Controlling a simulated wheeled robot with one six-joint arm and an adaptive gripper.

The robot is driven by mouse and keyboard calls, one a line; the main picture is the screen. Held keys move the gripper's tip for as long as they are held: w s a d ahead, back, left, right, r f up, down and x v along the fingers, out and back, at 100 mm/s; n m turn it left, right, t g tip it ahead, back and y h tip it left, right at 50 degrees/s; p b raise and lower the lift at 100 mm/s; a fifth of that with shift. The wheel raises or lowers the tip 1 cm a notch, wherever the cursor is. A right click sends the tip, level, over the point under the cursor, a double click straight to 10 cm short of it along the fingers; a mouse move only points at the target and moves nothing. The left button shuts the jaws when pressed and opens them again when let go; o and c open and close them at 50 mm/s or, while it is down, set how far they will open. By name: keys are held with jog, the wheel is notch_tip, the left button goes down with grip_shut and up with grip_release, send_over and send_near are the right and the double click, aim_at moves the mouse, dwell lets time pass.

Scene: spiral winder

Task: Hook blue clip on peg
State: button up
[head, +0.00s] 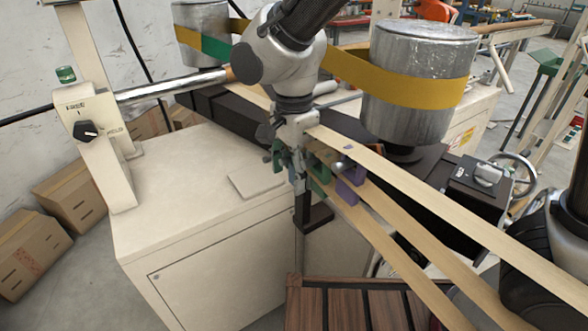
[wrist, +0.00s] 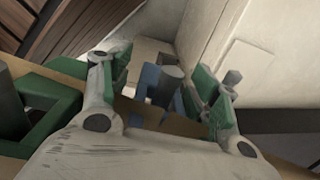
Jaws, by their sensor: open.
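My gripper (head: 290,160) is beside the wooden strips at the corner of the cream cabinet. In the wrist view its green-padded fingers (wrist: 163,76) are spread apart. The blue clip (wrist: 149,76) sits between them, with a visible gap to the right finger. A grey cylindrical peg (wrist: 171,80) stands against the blue clip. I cannot tell whether the clip is fully around the peg. In the head view the blue clip is hidden or too small to make out behind my gripper.
A green clip (wrist: 58,112) with a grey cylinder is at the left of the wrist view. A purple clip (head: 349,190) is beside the wooden strips (head: 400,185). A metal drum (head: 418,65) with a yellow belt stands close on the right. The cabinet top (head: 180,190) is mostly clear.

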notch_tip(320, 180, up, 12)
jog(key=shift+w+d+f, duration=0.1)
jog(key=shift+d, duration=0.05)
jog(key=w+d+r+n+t+y, duration=0.1)
jog(key=d+r+n, duration=0.15)
jog(key=d, duration=1.05)
jog(key=w+d+r+n+t, duration=0.1)
jog(key=d+n, duration=0.2)
jog(key=d, duration=1.1)
jog(key=s+d+f+n+t+h, duration=0.1)
jog(key=s+d+f+n+t, duration=0.1)
jog(key=s+d+n, duration=0.3)
jog(key=s+d, duration=0.4)
jog(key=d, duration=0.3)
